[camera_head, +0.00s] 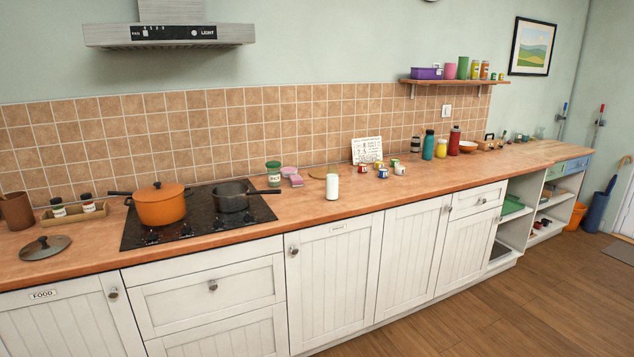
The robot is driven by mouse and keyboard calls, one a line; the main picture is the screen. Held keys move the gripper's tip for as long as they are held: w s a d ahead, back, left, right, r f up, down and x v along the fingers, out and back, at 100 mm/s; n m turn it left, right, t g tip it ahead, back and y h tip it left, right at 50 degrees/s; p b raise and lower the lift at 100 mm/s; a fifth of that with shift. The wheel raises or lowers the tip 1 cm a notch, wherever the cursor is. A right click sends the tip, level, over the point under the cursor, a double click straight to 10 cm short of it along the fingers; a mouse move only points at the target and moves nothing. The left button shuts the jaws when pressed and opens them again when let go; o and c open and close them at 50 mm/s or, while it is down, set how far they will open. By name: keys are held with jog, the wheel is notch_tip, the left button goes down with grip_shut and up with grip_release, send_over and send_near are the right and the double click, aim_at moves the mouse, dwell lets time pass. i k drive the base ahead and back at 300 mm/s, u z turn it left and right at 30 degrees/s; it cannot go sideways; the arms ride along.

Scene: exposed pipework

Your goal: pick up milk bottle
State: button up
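A small white upright cylinder (332,187), which looks like the milk bottle, stands on the wooden countertop (420,185) near its front edge. It is right of the stove and in front of a round wooden board. No label on it can be read. My gripper and arm are not in this view.
An orange pot (160,204) and a dark saucepan (231,197) sit on the black hob (195,218); the saucepan's handle points towards the white cylinder. A green-lidded jar (273,174), several small cans and taller bottles stand behind or to the right. The wooden floor in front is clear.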

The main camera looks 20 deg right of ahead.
aim_at(332, 176)
jog(key=u, duration=0.45)
jog(key=i, duration=0.95)
jog(key=u, duration=0.35)
